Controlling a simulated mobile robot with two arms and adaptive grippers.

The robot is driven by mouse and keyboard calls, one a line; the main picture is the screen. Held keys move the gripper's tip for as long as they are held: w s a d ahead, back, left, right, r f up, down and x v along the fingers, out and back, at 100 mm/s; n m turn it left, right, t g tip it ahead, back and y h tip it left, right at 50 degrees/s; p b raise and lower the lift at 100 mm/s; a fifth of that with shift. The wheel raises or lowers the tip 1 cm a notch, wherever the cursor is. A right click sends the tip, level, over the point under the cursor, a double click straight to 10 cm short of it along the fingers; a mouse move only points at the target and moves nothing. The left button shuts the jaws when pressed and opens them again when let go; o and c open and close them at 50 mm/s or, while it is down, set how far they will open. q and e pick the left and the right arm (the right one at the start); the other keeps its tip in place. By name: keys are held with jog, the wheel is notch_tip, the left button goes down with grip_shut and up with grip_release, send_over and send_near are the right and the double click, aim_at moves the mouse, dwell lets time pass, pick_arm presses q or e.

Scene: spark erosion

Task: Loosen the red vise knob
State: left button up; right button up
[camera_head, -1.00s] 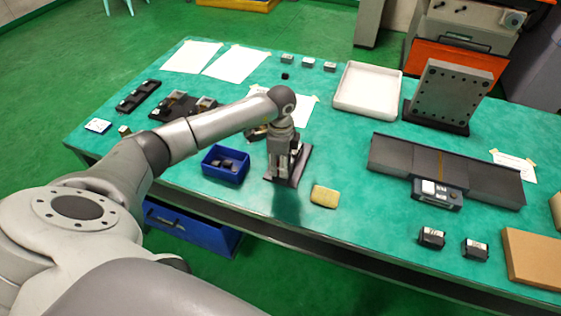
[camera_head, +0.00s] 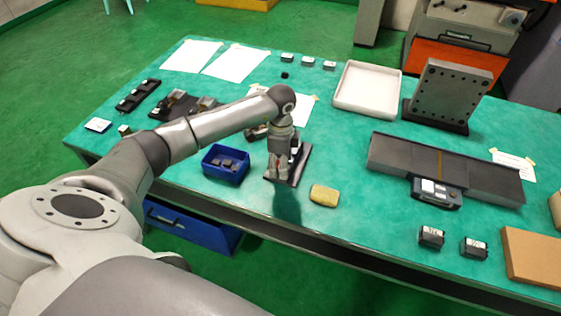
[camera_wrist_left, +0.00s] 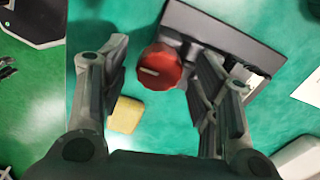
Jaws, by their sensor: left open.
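The red vise knob (camera_wrist_left: 162,67) shows in the left wrist view as a round, ridged knob with a pale mark on its face. It sits at the side of the dark vise (camera_wrist_left: 215,40), which stands on a dark base plate (camera_head: 299,168). My left gripper (camera_wrist_left: 160,62) is open, pointing down, with one finger on each side of the knob. A gap shows between the left finger and the knob; the right finger is close to it, and contact cannot be told. In the head view the gripper (camera_head: 278,178) mostly hides the vise and knob. My right gripper is not in view.
A yellow sponge (camera_head: 324,195) lies right of the vise base. A blue bin (camera_head: 226,177) with dark parts stands to its left. A white tray (camera_head: 368,90), an upright drilled plate (camera_head: 447,92) and a long dark plate (camera_head: 446,166) stand farther right.

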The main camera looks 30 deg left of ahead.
pick_arm(q)
notch_tip(320, 180, up, 12)
dwell(0.6)
dwell(0.4)
